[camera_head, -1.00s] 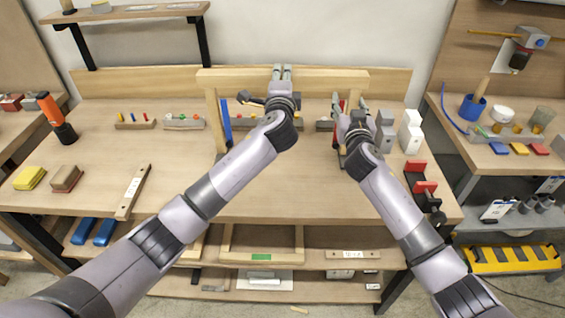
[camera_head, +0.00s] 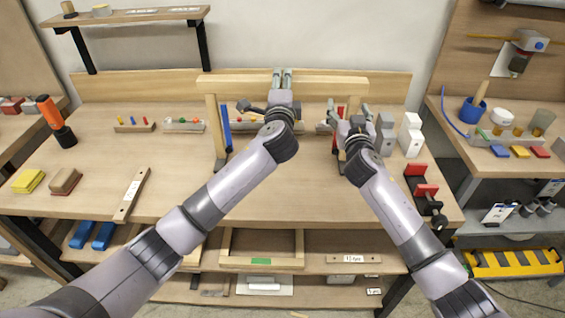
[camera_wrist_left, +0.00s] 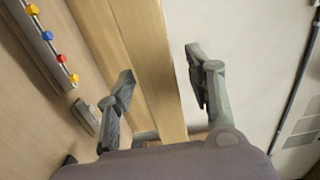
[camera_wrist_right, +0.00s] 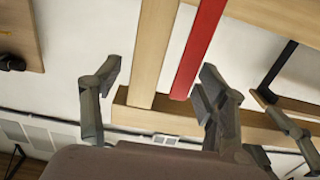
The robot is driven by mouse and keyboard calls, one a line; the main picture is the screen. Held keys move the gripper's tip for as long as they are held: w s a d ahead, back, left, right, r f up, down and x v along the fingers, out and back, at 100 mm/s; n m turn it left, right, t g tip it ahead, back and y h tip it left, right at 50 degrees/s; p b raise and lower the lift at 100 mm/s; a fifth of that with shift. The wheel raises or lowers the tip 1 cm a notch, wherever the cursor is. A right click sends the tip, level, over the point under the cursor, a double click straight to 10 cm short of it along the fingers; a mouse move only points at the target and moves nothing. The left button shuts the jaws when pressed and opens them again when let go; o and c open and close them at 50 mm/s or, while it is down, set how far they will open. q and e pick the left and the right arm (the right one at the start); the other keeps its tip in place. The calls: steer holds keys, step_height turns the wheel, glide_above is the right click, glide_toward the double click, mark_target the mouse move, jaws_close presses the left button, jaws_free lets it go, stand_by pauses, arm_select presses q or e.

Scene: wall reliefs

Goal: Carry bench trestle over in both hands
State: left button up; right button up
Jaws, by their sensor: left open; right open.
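The bench trestle (camera_head: 330,86) stands on the workbench, a pale wooden beam on upright legs. Its left leg carries a blue strip and its right leg a red one. My left gripper (camera_head: 282,84) is open at the middle of the beam. In the left wrist view the beam (camera_wrist_left: 150,62) runs between the spread fingers of my left gripper (camera_wrist_left: 160,88). My right gripper (camera_head: 352,112) is open by the right leg. In the right wrist view a wooden leg (camera_wrist_right: 154,50) and a red strip (camera_wrist_right: 200,48) lie between the fingers (camera_wrist_right: 157,90). Contact is unclear.
The workbench (camera_head: 180,190) is bare at the front middle. Grey and white blocks (camera_head: 410,135) and a red vise (camera_head: 422,185) stand at right. An orange-handled tool (camera_head: 52,112), sponges (camera_head: 28,181) and a labelled wooden strip (camera_head: 132,195) are at left. Small racks (camera_head: 184,126) line the back.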

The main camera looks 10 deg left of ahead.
arm_select(q)
steer(key=s+d, duration=0.1)
steer(key=s, duration=0.9)
steer(key=shift+s, duration=0.25)
arm_select(e)
steer(key=s+d, duration=0.1)
steer(key=s, duration=1.1)
steer(key=shift+d, duration=0.25)
